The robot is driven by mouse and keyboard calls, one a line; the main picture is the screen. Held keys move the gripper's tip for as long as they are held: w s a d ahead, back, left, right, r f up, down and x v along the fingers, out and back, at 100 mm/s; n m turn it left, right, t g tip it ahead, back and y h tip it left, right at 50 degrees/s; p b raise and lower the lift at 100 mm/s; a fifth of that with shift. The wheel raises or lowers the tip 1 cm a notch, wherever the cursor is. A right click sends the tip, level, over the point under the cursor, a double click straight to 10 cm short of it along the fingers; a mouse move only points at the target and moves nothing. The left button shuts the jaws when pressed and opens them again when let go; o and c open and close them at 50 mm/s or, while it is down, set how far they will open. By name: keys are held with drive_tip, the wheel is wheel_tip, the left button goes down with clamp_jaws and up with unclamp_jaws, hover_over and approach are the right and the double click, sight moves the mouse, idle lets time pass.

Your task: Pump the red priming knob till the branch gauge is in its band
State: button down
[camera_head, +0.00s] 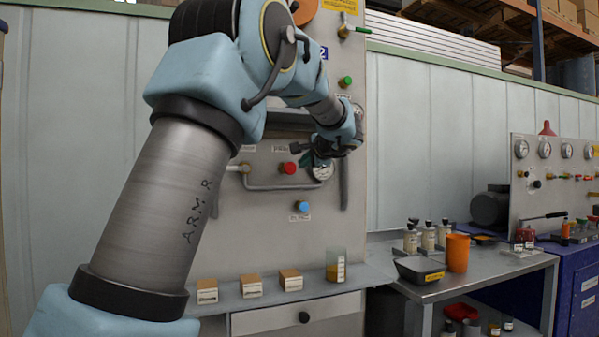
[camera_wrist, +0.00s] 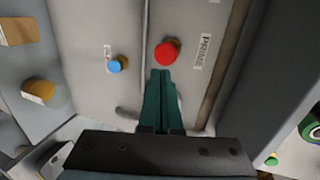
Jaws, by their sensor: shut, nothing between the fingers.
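The red priming knob (camera_head: 289,168) sticks out of the grey panel, and in the wrist view the knob (camera_wrist: 167,52) has a PRIME label (camera_wrist: 205,52) beside it. My gripper (camera_head: 309,158) is at the panel just right of the knob in the head view. In the wrist view its green fingers (camera_wrist: 160,73) are shut and empty, with the tips right by the knob's edge; I cannot tell if they touch. A round gauge (camera_head: 322,172) sits right of the knob, partly hidden by my gripper. Its needle and band are too small to read.
A blue knob (camera_head: 302,207) is below the red one and a green knob (camera_head: 346,82) above right. A pipe (camera_head: 275,187) runs under the red knob. Small boxes (camera_head: 251,285) and a beaker (camera_head: 335,265) stand on the ledge below. A side table (camera_head: 480,272) is at right.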

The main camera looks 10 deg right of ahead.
drive_tip(key=b+v, duration=0.1)
drive_tip(key=v, duration=0.4)
drive_tip(key=shift+s, duration=0.15)
idle(0.8)
